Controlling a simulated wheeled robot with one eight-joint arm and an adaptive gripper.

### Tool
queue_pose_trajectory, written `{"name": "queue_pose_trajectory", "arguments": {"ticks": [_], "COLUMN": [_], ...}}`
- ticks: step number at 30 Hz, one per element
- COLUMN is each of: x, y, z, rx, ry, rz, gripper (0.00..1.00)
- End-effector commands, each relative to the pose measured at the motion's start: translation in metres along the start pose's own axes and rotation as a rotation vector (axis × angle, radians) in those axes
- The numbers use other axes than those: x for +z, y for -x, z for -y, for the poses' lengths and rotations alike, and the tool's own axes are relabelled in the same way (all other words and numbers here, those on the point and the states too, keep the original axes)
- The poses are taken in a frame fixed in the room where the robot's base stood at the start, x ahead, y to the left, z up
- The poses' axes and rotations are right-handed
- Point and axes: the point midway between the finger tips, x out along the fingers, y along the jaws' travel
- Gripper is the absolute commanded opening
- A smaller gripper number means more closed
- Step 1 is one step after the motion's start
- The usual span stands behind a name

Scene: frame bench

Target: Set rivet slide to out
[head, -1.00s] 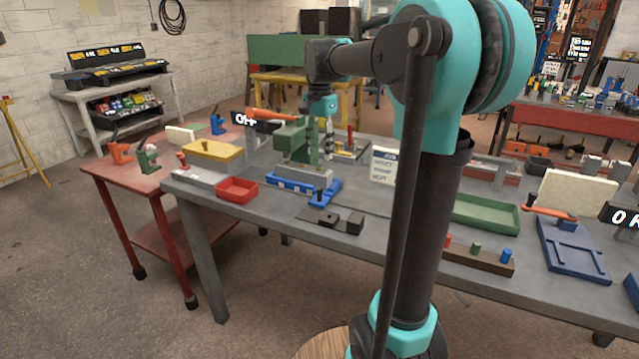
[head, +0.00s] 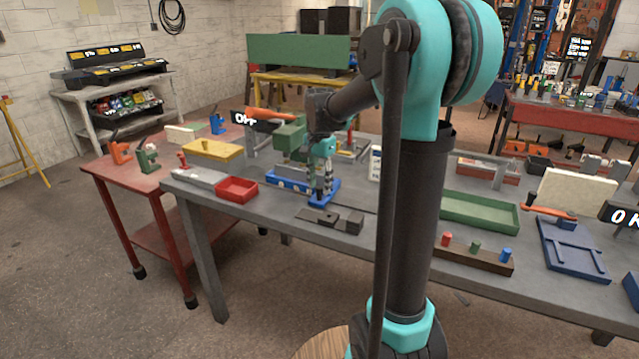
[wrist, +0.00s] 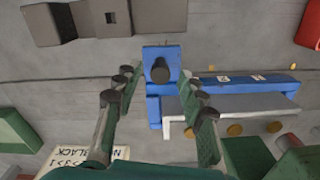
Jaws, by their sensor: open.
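The rivet slide is a blue fixture (head: 286,181) at the front of the green press on the grey bench. In the wrist view its blue block with a dark round knob (wrist: 160,71) lies just beyond my fingertips, about midway between them. A blue rail (wrist: 245,84) with small white marks, too small to read, runs right from the block beside a grey plate. My gripper (wrist: 158,105) is open and empty, pointing down over the knob end. In the head view my gripper (head: 321,196) partly hides the knob end. I cannot tell whether the fingers touch the knob.
The green press (head: 290,137) with an orange handle stands close behind. Dark grey blocks (head: 334,220) lie at the near bench edge. A red tray (head: 236,189) is left, and a white card (head: 375,163) stands right, partly hidden by my arm.

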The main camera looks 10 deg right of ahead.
Motion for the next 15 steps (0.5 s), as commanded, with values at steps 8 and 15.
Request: {"name": "queue_pose_trajectory", "arguments": {"ticks": [8, 15], "x": [0.0, 0.0], "y": [0.0002, 0.0003], "z": [0.0, -0.0001], "rx": [0.0, 0.0], "ry": [0.0, 0.0], "rz": [0.0, 0.0], "gripper": [0.13, 0.0]}}
